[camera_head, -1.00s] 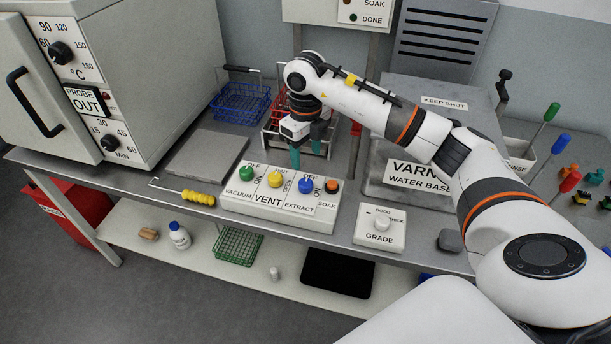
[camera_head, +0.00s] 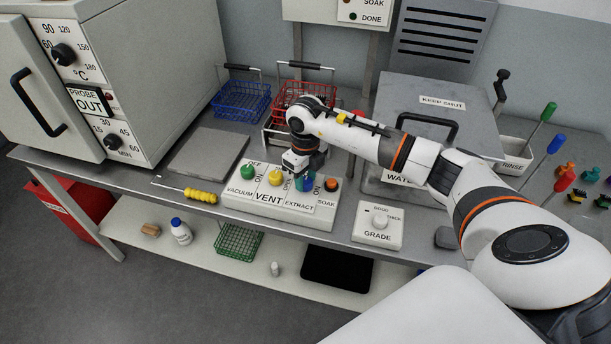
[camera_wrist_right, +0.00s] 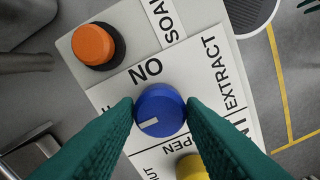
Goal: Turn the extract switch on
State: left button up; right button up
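The extract switch is a blue round knob (camera_wrist_right: 160,110) on the white switch panel (camera_head: 262,214). A white mark shows on the lower left of its top in the right wrist view. The "ON" label, seen turned around, lies above the knob there; a partly hidden label lies to its left. My right gripper (camera_head: 305,183) is down over the knob, its green fingers (camera_wrist_right: 160,106) on either side and seemingly touching it. In the head view the gripper partly hides the knob. My left gripper is not in view.
Beside the blue knob are the yellow vent knob (camera_head: 275,178) and the orange soak button (camera_head: 332,184); the green vacuum knob (camera_head: 247,171) is further left. A grade dial box (camera_head: 378,227) stands right of the panel. A yellow-handled tool (camera_head: 200,196) lies left.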

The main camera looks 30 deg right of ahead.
jog(key=c, duration=0.5)
jog(key=shift+m, duration=0.4)
jog(key=m, duration=0.2)
jog(key=shift+m, duration=0.4)
jog(key=m, duration=0.4)
jog(key=shift+m+b, duration=0.3)
jog(key=m, duration=0.4)
jog(key=shift+r, duration=0.1)
jog(key=m+p, duration=0.1)
jog(key=m, duration=0.4)
jog(key=shift+m, duration=0.4)
